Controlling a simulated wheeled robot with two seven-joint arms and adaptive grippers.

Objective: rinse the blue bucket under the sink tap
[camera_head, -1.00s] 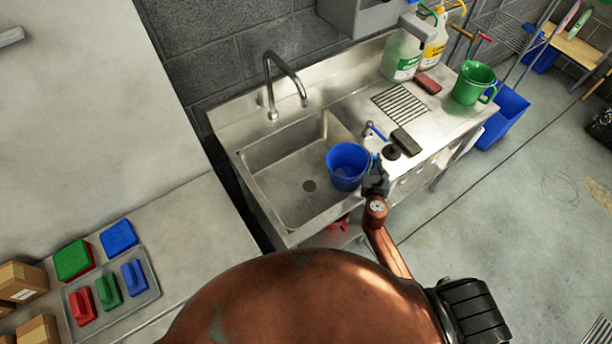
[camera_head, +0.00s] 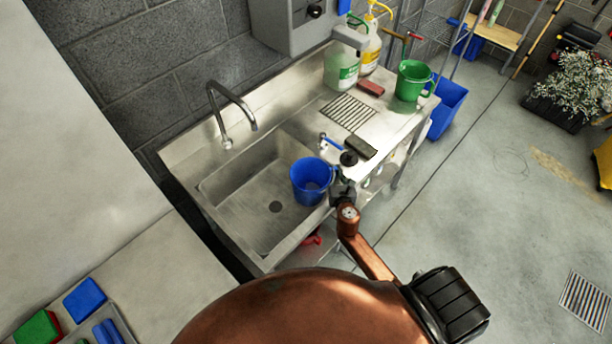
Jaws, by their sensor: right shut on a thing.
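The blue bucket (camera_head: 308,184) is over the right side of the sink basin (camera_head: 238,205), upright or nearly so, with its open top towards me. My right gripper (camera_head: 336,190) is shut on the bucket at its right side; the fingertips are partly hidden. The curved tap (camera_head: 232,100) stands at the back left of the sink, and its spout end is to the left of and behind the bucket. No water shows at the spout. My left gripper is not in view.
The drainboard right of the sink holds a dark block (camera_head: 361,147), a red brush or block (camera_head: 371,87), a green bucket (camera_head: 412,80) and jugs (camera_head: 342,66). A blue bin (camera_head: 447,106) stands on the floor beyond. Coloured pads (camera_head: 85,299) lie at lower left.

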